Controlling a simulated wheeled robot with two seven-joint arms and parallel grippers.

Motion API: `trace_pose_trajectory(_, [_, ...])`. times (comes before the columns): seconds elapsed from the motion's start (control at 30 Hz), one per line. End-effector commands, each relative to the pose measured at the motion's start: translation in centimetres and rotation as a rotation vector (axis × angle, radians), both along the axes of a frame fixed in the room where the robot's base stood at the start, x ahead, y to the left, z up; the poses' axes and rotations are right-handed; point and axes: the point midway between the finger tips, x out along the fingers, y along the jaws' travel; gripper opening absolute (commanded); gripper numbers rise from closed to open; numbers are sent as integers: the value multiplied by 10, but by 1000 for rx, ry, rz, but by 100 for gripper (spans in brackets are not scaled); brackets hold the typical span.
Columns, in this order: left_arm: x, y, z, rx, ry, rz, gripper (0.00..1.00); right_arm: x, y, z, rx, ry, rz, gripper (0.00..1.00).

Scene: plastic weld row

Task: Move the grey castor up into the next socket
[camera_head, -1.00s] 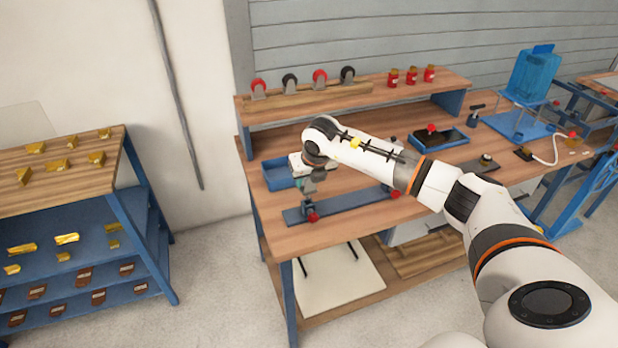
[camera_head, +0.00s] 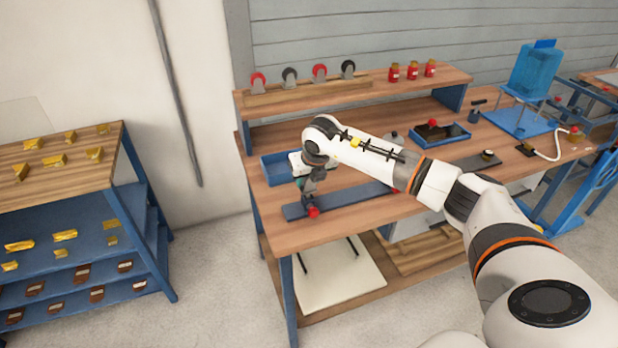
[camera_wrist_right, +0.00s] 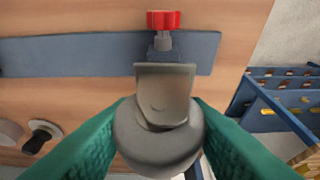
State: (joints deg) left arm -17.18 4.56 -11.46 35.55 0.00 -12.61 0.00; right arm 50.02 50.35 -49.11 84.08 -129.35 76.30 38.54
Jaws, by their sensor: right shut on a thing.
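My right gripper (camera_wrist_right: 158,138) has its green fingers shut on the grey castor (camera_wrist_right: 158,150), a rounded grey body with a metal bracket plate, in the right wrist view. In the head view my right gripper (camera_head: 308,186) is above the left end of the blue-grey strip (camera_head: 345,199), close to the red knob (camera_head: 313,212). The castor is too small there to make out clearly. In the wrist view the castor's plate points towards the red knob (camera_wrist_right: 163,20); contact between them cannot be told. No socket can be clearly picked out. My left gripper is not in view.
Several red and black castors stand on a wooden rack (camera_head: 305,93) on the raised shelf, beside red jars (camera_head: 411,71). A blue tray (camera_head: 277,167) lies behind my right gripper. A shelf unit (camera_head: 148,230) with yellow parts stands left. My right arm covers the strip's right end.

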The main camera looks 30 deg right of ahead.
Motion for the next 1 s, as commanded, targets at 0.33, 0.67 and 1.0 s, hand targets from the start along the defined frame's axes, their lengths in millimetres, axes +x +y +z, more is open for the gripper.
trace_pose_trajectory(0.33, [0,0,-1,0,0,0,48,0,0,0,0,-1,0,10])
trace_pose_trajectory(0.67, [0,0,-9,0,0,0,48,0,0,-10,0,-1,0,10])
trace_pose_trajectory(1.0, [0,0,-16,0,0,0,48,0,0,-18,0,-1,0,10])
